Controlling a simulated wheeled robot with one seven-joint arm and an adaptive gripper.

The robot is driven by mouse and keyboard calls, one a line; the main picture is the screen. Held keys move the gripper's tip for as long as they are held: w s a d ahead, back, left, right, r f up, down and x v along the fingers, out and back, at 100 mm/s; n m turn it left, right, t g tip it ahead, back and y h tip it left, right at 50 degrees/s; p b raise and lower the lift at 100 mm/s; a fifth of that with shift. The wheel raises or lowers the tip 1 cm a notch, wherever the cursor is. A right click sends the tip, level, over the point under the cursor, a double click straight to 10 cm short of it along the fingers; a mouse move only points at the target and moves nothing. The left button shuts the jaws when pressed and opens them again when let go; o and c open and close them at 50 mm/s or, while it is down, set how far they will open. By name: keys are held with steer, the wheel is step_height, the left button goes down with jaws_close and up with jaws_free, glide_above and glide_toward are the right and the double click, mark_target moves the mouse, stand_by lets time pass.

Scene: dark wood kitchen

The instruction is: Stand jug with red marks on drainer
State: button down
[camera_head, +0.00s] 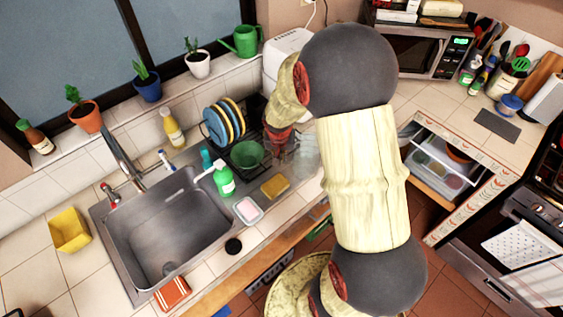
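The drainer is a dark wire rack (262,166) on the counter right of the sink. It holds several coloured plates (224,120) and a green bowl (247,154). A clear, see-through vessel (304,154), perhaps the jug, shows at the drainer's right end; I cannot make out red marks on it. My arm reaches over from the right and bends down there. The end of my arm, with my gripper (279,148), is beside the clear vessel and the bowl. The fingers are too small and hidden to tell whether they are open or hold the vessel.
The steel sink (165,235) is left of the drainer. A green soap bottle (223,180), a pink soap dish (248,210) and a yellow sponge (275,187) stand in front of the drainer. A white appliance (285,50) is behind. Counter left of the sink is mostly free.

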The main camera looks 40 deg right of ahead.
mark_target(282, 162)
steer(key=shift+w+d+f, duration=0.35)
steer(key=shift+d+f, duration=0.1)
steer(key=shift+f, duration=0.25)
steer(key=shift+a+x, duration=0.15)
steer(key=shift+x, duration=0.6)
steer(key=shift+a+x, duration=0.1)
steer(key=shift+x, duration=0.6)
steer(key=shift+s+f+b, duration=0.2)
steer(key=shift+f+b, duration=0.05)
steer(key=shift+b, duration=0.1)
steer(key=c, duration=2)
jaws_free()
steer(key=shift+c, duration=0.2)
steer(key=shift+o, duration=0.4)
steer(key=shift+r, duration=0.1)
